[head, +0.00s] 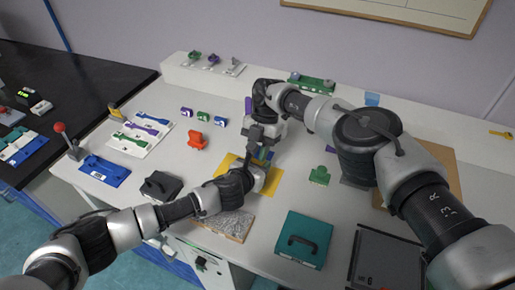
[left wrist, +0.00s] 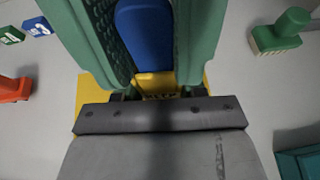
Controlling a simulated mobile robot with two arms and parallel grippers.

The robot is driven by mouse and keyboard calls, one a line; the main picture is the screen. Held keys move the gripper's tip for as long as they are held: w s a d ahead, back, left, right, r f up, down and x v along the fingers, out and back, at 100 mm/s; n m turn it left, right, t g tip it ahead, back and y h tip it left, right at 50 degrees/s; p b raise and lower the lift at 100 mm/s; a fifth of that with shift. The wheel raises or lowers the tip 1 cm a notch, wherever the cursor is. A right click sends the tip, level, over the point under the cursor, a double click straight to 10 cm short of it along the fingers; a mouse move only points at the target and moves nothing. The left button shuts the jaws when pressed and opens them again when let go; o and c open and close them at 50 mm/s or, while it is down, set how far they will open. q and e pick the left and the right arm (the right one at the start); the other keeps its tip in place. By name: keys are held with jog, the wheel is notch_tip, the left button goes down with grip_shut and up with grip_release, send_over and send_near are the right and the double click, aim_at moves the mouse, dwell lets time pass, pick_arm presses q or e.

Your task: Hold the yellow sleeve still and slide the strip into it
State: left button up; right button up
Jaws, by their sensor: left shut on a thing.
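A flat yellow piece (head: 228,162) lies on the bench under both grippers. Yellow with dark marks, which I take for the sleeve (left wrist: 160,86), shows low between the jaws in the left wrist view. My left gripper (head: 258,176) is shut on it, though the jaws hide most of it. A blue piece with a rounded end (left wrist: 145,35) shows between my green fingers, just beyond the yellow; I take it for the strip. My right gripper (head: 262,141) points down just behind the left one. Its fingertips are too small and covered to read.
An orange block (head: 196,140) and several small blue and green blocks stand to the left. A teal case (head: 304,238) and a grey textured plate (head: 230,224) lie near the front edge. A black block (head: 160,186) stands by my left forearm.

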jog(key=o, duration=0.5)
notch_tip(320, 180, up, 10)
dwell(0.4)
dwell(0.4)
pick_arm(q)
jog(key=o, duration=1)
